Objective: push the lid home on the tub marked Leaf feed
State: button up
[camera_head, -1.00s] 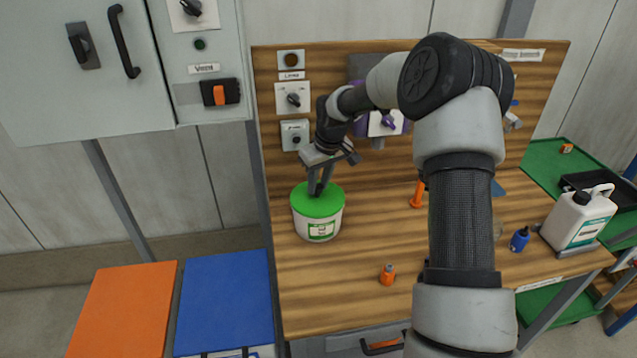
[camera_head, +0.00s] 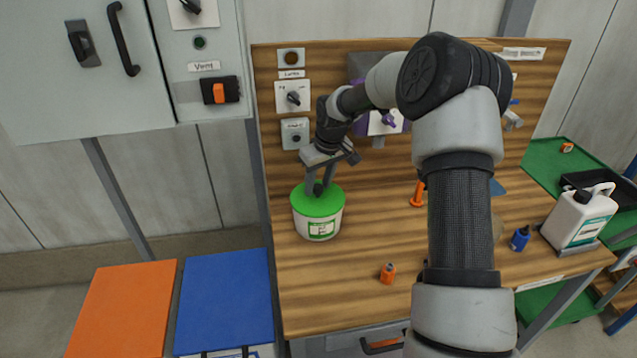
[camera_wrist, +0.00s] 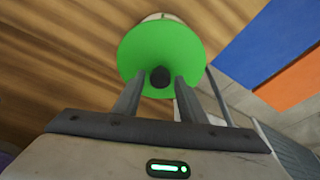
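The white tub (camera_head: 318,228) with a green-and-white label stands upright at the left of the wooden bench. The label writing is too small to read. Its green lid (camera_head: 316,207) lies on top; I cannot tell whether it is fully seated. The lid also shows in the wrist view (camera_wrist: 160,45), with a dark round knob (camera_wrist: 160,77) on it. My gripper (camera_head: 319,186) points down at the lid from above. In the wrist view my gripper (camera_wrist: 159,76) has its fingers apart, one on each side of the knob, with gaps beside it.
A panel with switches (camera_head: 293,97) rises behind the tub. Bare bench top lies in front of the tub.

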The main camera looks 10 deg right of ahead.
jog(key=shift+r+p, duration=1.35)
jog(key=shift+r, duration=0.9)
jog(key=o, duration=0.5)
jog(key=shift+o, duration=0.2)
jog(key=shift+r+p, duration=1.05)
jog(key=shift+r, duration=0.6)
notch_tip(320, 180, up, 6)
jog(key=shift+f, duration=0.15)
